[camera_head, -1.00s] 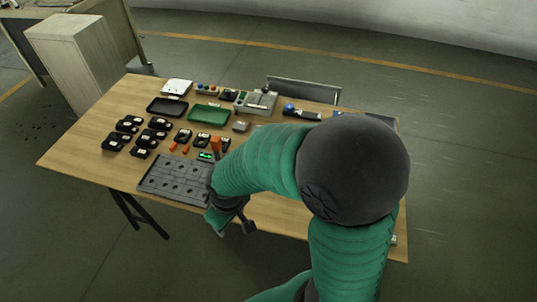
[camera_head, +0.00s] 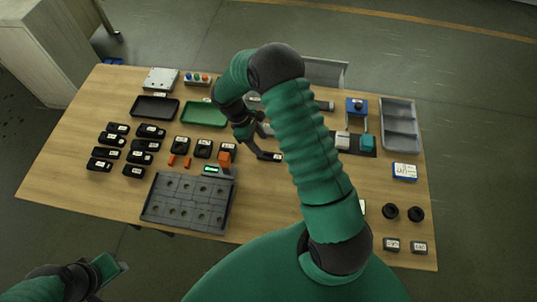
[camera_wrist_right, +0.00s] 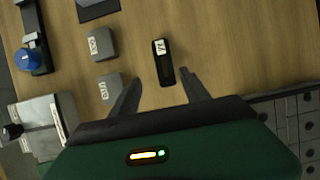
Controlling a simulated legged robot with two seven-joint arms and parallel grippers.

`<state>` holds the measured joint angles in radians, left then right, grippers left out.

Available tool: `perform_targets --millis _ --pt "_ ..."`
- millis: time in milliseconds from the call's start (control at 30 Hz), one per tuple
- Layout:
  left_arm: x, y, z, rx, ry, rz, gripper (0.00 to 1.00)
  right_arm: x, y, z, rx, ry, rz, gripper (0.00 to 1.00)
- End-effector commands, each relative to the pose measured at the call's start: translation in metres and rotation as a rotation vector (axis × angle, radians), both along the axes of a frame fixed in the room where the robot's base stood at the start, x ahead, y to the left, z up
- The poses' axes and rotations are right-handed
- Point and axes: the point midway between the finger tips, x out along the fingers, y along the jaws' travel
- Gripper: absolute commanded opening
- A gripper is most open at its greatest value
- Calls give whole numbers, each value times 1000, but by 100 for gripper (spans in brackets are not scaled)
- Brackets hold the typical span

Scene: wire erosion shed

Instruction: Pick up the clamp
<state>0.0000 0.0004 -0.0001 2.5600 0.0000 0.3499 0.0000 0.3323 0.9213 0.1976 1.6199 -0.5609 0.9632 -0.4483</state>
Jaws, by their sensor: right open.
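A small black elongated piece with a white label lies on the table just beyond my right fingertips; it looks like the clamp (camera_wrist_right: 163,70), though its shape is too small to be certain. In the head view the dark labelled piece (camera_head: 272,156) shows at the fingertips. My right gripper (camera_wrist_right: 158,88) is open and empty; the piece lies ahead of the gap between its fingers, apart from both. It also shows in the head view (camera_head: 256,150), partly hidden by my arm. My left gripper (camera_head: 112,268) is at the lower left, off the table, its fingers unclear.
A grey grid plate (camera_head: 148,211) lies left of the right gripper. Two grey labelled blocks (camera_wrist_right: 102,43) and a blue-knobbed device (camera_wrist_right: 27,60) lie near it. A green tray (camera_head: 205,113), a black tray (camera_head: 155,106) and several black boxes stand farther left. Bare table lies nearer front.

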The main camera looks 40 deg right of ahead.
Motion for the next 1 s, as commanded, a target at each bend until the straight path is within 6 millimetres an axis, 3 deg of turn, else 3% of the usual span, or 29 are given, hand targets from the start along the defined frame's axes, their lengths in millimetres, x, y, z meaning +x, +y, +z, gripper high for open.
perform_targets --millis 333,600,1000 --pt "0 0 8 0 0 0 36 -19 -11 -48 3 4 -1 55" --pt "0 0 8 0 0 0 36 -21 -13 -54 3 0 -1 55" --pt "0 0 8 0 0 0 36 -20 -12 -53 2 0 -1 0"
